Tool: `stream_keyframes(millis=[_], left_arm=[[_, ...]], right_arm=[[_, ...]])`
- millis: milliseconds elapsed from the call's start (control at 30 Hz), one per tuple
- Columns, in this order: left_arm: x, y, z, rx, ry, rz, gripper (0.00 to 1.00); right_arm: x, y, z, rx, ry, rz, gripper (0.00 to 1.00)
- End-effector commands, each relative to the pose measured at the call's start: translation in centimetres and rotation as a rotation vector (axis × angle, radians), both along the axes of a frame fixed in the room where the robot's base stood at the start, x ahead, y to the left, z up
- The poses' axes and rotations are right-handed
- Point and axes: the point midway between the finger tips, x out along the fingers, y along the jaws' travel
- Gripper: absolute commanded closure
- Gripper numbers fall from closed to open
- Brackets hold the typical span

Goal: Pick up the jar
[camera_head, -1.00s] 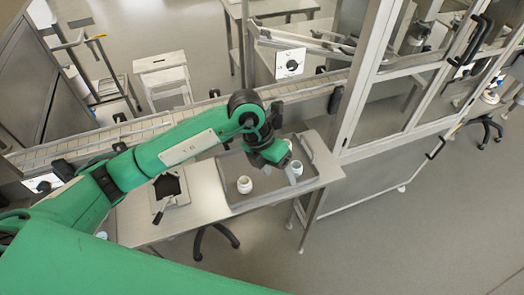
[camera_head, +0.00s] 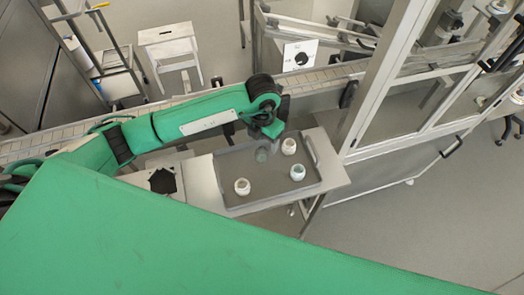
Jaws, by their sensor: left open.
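Three small white jars stand upright on a grey tray (camera_head: 225,160). One jar (camera_head: 242,187) is near the tray's front left. One jar (camera_head: 297,172) is to its right, and one jar (camera_head: 289,146) stands farther back. My left gripper (camera_head: 263,149) is over the back middle of the tray, left of the back jar and apart from the two front jars. It is open. A greyish-green shape just below it is too small to tell apart from its fingertips. My right gripper is not in view.
The tray lies on a metal table (camera_head: 203,188). A conveyor (camera_head: 320,75) runs behind the table, and a glazed metal cabinet (camera_head: 390,95) stands to the right. A white stool (camera_head: 168,42) is behind.

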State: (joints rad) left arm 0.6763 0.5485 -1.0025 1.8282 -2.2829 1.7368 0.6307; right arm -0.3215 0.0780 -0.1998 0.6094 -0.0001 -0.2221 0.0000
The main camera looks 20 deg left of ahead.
Motion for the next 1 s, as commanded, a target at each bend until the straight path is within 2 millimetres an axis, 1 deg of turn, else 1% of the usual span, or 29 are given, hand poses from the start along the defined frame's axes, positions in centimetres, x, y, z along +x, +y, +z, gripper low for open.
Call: stream_keyframes(millis=[67,167,233,300,433,500,600,733,867,967,1000], left_arm=[[0.0,0.0,-0.6,0.000,-0.001,-0.001,0.34],[-0.1,0.0,-1.0,0.000,0.000,-0.001,0.34],[-0.2,0.0,-1.5,0.000,0.002,0.000,0.34],[-0.3,0.0,-2.1,0.001,0.003,0.000,0.34],[-0.6,0.0,-3.7,0.000,0.003,0.000,0.34],[-0.5,0.0,-4.8,0.000,0.002,0.000,0.34],[-0.5,0.0,-5.7,-0.001,0.000,-0.001,0.34],[-0.4,0.0,-6.2,-0.001,-0.002,-0.001,0.34],[-0.4,0.0,-6.2,-0.001,-0.002,-0.001,0.34],[-0.4,0.0,-6.2,-0.001,-0.002,-0.001,0.52],[-0.4,0.0,-6.2,-0.001,-0.002,-0.001,0.60]], right_arm=[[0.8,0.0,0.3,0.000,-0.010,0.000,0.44],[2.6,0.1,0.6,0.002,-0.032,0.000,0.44],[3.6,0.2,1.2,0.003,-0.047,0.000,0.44],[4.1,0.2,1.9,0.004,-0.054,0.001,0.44],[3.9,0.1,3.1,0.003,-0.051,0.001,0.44],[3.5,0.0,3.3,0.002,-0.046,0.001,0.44],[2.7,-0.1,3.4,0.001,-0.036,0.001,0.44],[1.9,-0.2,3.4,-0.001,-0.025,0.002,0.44],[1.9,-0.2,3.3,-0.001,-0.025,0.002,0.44],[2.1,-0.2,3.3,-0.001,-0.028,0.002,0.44],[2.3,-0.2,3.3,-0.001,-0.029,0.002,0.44]])
